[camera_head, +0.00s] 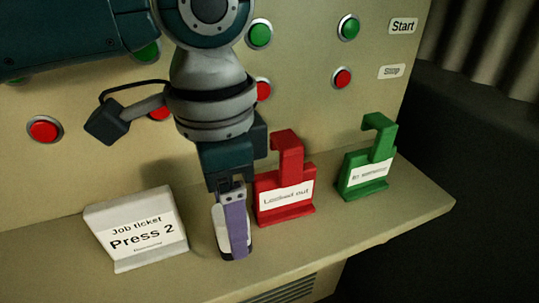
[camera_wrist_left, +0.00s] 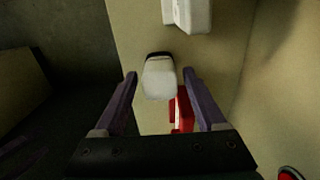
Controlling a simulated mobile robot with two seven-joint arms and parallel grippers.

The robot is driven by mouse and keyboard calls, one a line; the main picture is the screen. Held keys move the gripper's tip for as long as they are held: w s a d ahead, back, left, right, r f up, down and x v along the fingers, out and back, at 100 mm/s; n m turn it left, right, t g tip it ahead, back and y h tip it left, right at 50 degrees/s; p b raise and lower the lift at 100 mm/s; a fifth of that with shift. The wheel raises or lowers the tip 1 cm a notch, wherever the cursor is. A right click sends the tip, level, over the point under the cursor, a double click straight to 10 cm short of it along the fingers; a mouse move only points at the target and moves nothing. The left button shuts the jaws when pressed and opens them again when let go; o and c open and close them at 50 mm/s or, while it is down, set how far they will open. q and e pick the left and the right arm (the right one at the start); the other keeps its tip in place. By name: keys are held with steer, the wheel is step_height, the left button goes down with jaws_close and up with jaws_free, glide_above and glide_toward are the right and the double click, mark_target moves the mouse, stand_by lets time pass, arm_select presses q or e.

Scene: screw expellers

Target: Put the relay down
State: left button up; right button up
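The relay (camera_head: 219,228), a small pale block with a black end, is on the beige ledge (camera_head: 385,222). It also shows between my fingers in the left wrist view (camera_wrist_left: 159,80). My left gripper (camera_head: 236,245) points down at the ledge, with its purple fingers on either side of the relay. In the left wrist view my left gripper (camera_wrist_left: 160,75) is open, with a narrow gap visible between each fingertip and the relay. One finger partly hides the relay in the head view. My right gripper is in neither view.
A white "Job ticket Press 2" sign (camera_head: 142,232) stands left of the gripper. A red "Locked out" tag (camera_head: 285,180) stands close on its right, and a green tag (camera_head: 367,160) farther right. The panel behind carries several red and green buttons. The ledge's right end is clear.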

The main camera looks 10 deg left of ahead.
arm_select(q)
jaws_close()
stand_by(0.3)
